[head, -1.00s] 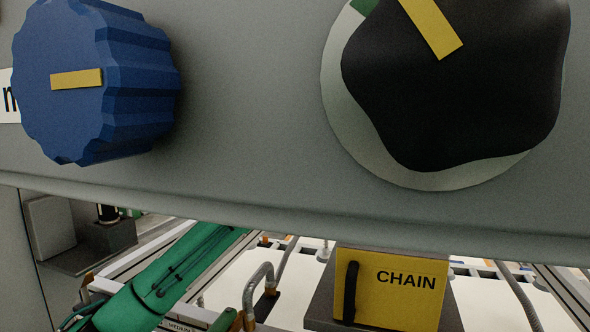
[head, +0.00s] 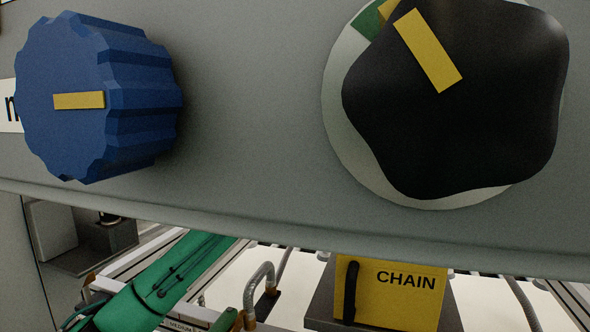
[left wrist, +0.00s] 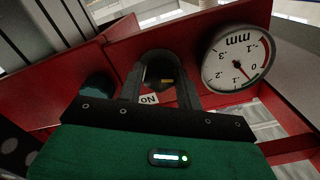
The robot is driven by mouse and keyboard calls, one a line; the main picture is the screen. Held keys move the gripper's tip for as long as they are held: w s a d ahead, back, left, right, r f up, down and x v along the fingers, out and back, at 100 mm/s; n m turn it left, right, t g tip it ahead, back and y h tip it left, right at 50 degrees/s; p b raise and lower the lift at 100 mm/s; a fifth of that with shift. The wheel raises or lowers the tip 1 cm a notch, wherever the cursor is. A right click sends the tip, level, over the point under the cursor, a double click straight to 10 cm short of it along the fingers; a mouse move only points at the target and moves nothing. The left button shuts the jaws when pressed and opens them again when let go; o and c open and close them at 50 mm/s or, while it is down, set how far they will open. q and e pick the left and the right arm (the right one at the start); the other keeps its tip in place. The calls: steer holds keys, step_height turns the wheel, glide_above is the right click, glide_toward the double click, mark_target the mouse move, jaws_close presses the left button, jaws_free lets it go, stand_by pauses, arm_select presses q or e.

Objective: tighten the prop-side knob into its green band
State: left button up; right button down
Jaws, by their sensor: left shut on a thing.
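In the left wrist view my left gripper (left wrist: 161,62) is shut, its two dark fingers around a small dark knob (left wrist: 162,74) with a yellow mark. The fingers hide much of this knob. In the head view a big black knob (head: 480,125) with a yellow pointer sits on a pale dial (head: 350,120) with a green segment. A blue knob (head: 130,105) is at its left. I cannot tell which is prop-side. My right gripper is not seen.
A grey panel (head: 250,130) fills the upper head view. Below it are a yellow CHAIN block (head: 395,300) and a curved grey hose (head: 250,295). Red walls (left wrist: 60,95) surround my left gripper. A white label (left wrist: 149,99) lies close to its fingers.

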arm_select(q)
steer(key=o, duration=1)
steer(key=b+v, duration=0.6)
steer(key=v, duration=0.7)
steer(key=shift+s+a+b, duration=0.15)
steer(key=shift+s+b, duration=0.2)
